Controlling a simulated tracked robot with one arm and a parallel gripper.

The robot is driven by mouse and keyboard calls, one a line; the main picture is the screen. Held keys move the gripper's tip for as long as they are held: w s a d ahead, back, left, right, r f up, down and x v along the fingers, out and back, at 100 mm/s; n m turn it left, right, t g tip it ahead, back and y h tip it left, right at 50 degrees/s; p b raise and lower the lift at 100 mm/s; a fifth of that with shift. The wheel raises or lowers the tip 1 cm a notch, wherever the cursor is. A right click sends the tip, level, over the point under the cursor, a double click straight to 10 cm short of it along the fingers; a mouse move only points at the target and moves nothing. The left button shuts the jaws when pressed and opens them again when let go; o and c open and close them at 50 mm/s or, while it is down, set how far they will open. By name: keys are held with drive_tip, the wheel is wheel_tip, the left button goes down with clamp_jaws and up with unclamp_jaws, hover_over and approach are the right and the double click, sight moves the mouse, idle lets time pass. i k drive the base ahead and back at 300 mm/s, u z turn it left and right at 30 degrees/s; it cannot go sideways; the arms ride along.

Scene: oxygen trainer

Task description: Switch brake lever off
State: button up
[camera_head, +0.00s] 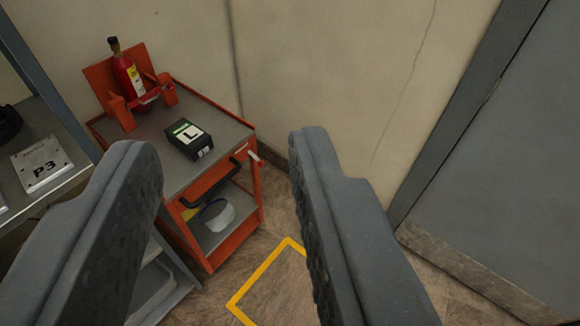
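A red trolley (243,232) with a grey top stands against the wall in the left half of the view. A small red and white lever (256,160) sticks out at the upper right corner of its front; it looks like the brake lever, but its position is hard to read. A black push handle (211,184) crosses the trolley's front. My gripper (222,150) is open and empty, its two grey fingers wide apart in the foreground. The trolley and lever show between the fingers, farther off. Nothing touches the lever. The left finger hides part of the trolley's left side.
A red bottle (127,76) stands in a holder on the trolley, beside a black box marked L (188,138). A white item (216,215) lies on the lower shelf. A shelf with a P3 plate (42,164) is at left. Yellow tape (262,272) marks the floor.

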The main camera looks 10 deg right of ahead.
sight(260, 163)
drive_tip(key=z, duration=0.1)
drive_tip(key=i, duration=1)
drive_tip(key=z, duration=0.3)
drive_tip(key=k, duration=1.2)
drive_tip(key=u, duration=0.65)
drive_tip(key=i, duration=1)
drive_tip(key=z, duration=0.05)
